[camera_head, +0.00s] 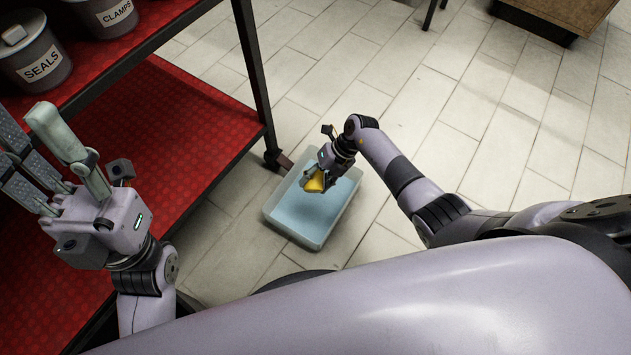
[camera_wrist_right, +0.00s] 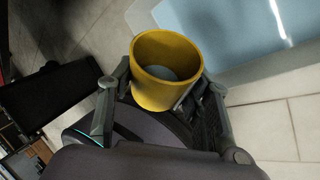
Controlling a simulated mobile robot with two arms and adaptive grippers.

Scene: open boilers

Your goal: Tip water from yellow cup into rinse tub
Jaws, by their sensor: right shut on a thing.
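My right gripper (camera_head: 318,180) is shut on the yellow cup (camera_head: 313,184), which it holds over the upper part of the rinse tub. In the right wrist view the cup (camera_wrist_right: 166,70) sits between the fingers of my right gripper (camera_wrist_right: 165,115), and a pale grey-blue round surface shows inside it. The cup's exact tilt is hard to tell. The rinse tub (camera_head: 318,246) is a clear-walled box on the floor with light blue inside; its edge also shows in the right wrist view (camera_wrist_right: 262,68). My left gripper (camera_head: 50,165) is open and empty at the left.
A red-shelved rack (camera_head: 195,125) with dark posts stands at the left, its caster close to the tub. Bins labelled SEALS (camera_head: 38,62) and CLAMPS (camera_head: 105,14) stand on its upper shelf. The tiled floor (camera_head: 470,110) beyond the tub is clear.

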